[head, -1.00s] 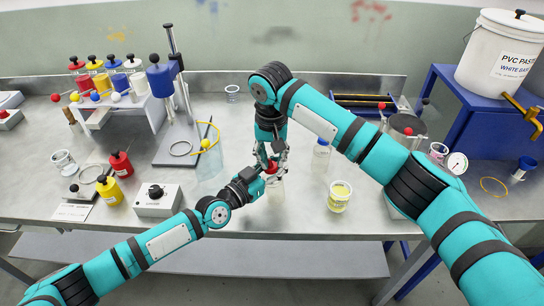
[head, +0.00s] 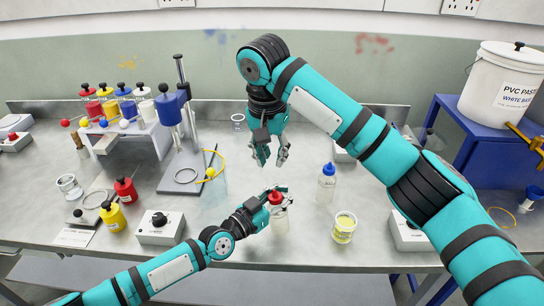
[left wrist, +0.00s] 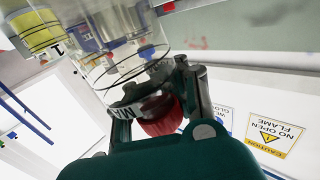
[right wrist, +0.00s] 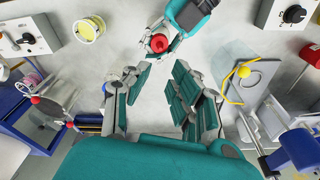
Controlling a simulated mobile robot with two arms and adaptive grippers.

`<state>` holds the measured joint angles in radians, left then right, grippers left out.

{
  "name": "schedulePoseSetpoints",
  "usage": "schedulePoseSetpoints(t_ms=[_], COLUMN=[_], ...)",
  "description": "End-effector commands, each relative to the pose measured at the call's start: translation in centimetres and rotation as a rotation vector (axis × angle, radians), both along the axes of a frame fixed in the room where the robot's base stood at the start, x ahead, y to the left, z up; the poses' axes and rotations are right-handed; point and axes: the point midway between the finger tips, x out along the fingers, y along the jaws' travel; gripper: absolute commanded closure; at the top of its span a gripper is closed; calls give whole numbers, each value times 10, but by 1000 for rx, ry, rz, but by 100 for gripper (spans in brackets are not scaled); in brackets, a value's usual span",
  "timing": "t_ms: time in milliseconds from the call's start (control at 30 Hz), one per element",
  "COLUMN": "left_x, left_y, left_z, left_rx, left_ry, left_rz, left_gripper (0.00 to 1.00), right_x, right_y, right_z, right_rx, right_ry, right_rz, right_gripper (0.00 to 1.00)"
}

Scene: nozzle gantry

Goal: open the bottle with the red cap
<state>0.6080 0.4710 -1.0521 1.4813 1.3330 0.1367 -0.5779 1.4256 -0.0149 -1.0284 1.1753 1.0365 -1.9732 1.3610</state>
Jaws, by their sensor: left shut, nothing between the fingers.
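The bottle with the red cap stands on the bench at front centre; its clear body (head: 281,220) is below the red cap (head: 276,198). The cap is on top in the right wrist view (right wrist: 158,43). My left gripper (head: 277,193) is at the bottle's neck, just below or beside the cap, its fingers shut. In the left wrist view the red cap (left wrist: 160,118) shows between the finger links, and the clear body (left wrist: 128,66) lies beyond. Finger contact is hidden. My right gripper (right wrist: 153,108) is open and empty, above and behind the bottle.
A control box (head: 160,228) and red and yellow bottles (head: 125,191) stand to the left. A stand with a yellow loop (head: 213,171) is behind left.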

Motion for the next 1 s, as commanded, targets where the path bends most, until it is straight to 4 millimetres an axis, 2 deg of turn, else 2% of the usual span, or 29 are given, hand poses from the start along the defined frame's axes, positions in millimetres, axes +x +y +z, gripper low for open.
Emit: schedulePoseSetpoints(t_ms=[33,167,400,600,800,1000], left_x=[-5,-5,-4,-5,-5,-5], left_y=[0,0,0,0,0,0], left_z=[-15,-15,-15,-15,-15,-15], left_rx=[13,13,13,13,13,13], left_ry=[26,26,26,26,26,26], left_rz=[-6,-6,-6,-6,-6,-6], left_gripper=[100,100,100,100,100,100], right_x=[0,2,8,13,15,15], right_y=[-1,-3,-5,-6,-7,-7], right_z=[-4,-21,-67,-98,-114,-117], right_rx=[-3,-3,-3,-3,-2,-1], right_ry=[1,3,3,3,3,3], right_rz=[-9,-12,-11,-10,-9,-8], right_gripper=[77,77,77,77,77,77])
